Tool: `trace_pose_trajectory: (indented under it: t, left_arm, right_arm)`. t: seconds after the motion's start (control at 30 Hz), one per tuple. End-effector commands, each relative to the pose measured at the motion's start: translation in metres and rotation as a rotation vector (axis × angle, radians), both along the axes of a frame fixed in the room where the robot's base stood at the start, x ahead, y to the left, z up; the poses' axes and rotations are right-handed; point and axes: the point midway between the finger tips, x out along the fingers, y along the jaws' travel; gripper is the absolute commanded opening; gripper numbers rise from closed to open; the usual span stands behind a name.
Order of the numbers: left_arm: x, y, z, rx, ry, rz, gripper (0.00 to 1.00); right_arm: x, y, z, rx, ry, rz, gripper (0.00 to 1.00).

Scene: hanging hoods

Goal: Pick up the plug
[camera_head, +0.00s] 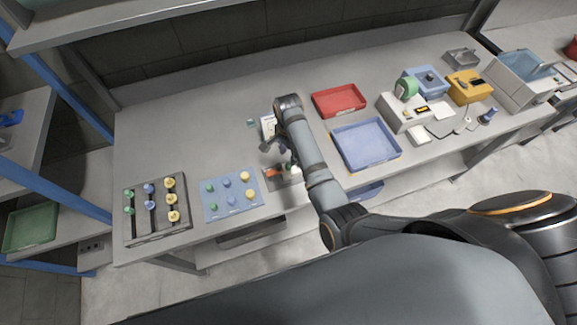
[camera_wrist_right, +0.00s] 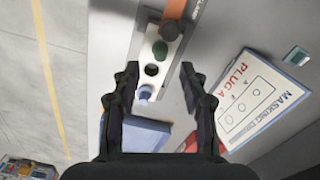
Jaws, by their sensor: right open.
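A pale strip-shaped fixture (camera_head: 283,183) lies near the table's front edge, partly hidden by my right arm. In the right wrist view, a green plug (camera_wrist_right: 160,48) and a blue-grey plug (camera_wrist_right: 146,92) sit along it, with a dark round hole (camera_wrist_right: 152,70) between them. An orange block (camera_wrist_right: 173,17) is at its far end. My right gripper (camera_wrist_right: 160,70) is open and empty, its fingers apart on either side of this row; in the head view it (camera_head: 280,150) hangs near the fixture. I cannot tell contact or height. My left gripper is not in view.
A blue mat (camera_head: 218,212) and a dark rack (camera_head: 134,228), both with several coloured plugs, lie left. A blue tray (camera_head: 366,123) and red tray (camera_head: 322,93) lie right of my arm. The table's back left is clear.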

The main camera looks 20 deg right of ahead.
Motion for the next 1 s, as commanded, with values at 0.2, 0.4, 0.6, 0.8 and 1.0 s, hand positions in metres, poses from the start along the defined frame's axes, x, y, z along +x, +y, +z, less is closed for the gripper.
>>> trace_pose_trajectory:
  t: [0.2, 0.4, 0.6, 0.8, 1.0]
  left_arm:
    - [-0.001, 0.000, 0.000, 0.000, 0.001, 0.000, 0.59]
    - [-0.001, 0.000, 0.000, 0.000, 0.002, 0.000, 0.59]
    - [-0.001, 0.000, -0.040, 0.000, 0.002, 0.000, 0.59]
    - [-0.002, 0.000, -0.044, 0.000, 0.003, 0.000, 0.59]
    - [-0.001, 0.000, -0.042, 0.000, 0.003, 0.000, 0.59]
  right_arm:
    - [0.000, 0.000, -0.015, 0.000, -0.002, 0.000, 0.43]
    - [-0.001, 0.000, -0.028, -0.001, 0.001, 0.001, 0.43]
    - [-0.001, 0.000, -0.066, 0.000, -0.003, 0.001, 0.43]
    - [-0.001, 0.000, -0.067, 0.000, -0.002, 0.001, 0.43]
    - [-0.001, 0.000, -0.066, 0.000, -0.002, 0.002, 0.31]
